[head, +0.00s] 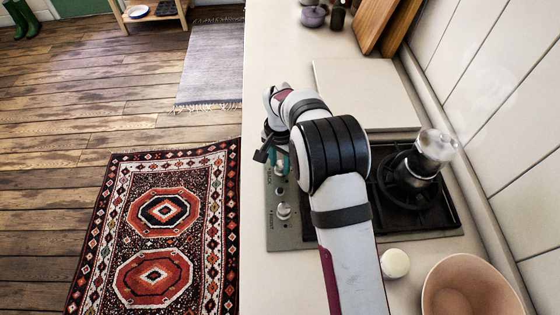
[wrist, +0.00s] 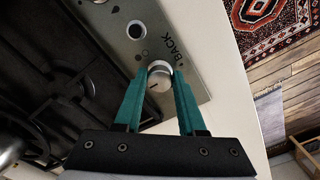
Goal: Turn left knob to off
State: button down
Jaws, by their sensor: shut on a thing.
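The hob's silver control panel (wrist: 185,50) carries a round knob (wrist: 159,76) beside the printed word BACK. My gripper (wrist: 159,73) has its two teal fingers closed on either side of this knob in the wrist view. A dark line on the knob's face points toward the lower left of that view. In the head view my gripper (head: 279,163) is at the far end of the panel (head: 282,236), and my arm hides part of the hob. Another silver knob (head: 283,211) shows nearer on the panel, apart from my gripper.
A steaming pot (head: 423,160) stands on the hob's right burner. A cream jar (head: 395,263) and a terracotta bowl (head: 470,290) stand on the near counter. A pale board (head: 355,85) lies beyond the hob. The tiled wall bounds the right side; open floor lies left.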

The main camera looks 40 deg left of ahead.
aim_at(280, 166)
jog(key=c, duration=0.5)
grip_release()
jog(key=shift+r, duration=0.1)
notch_tip(280, 166, up, 16)
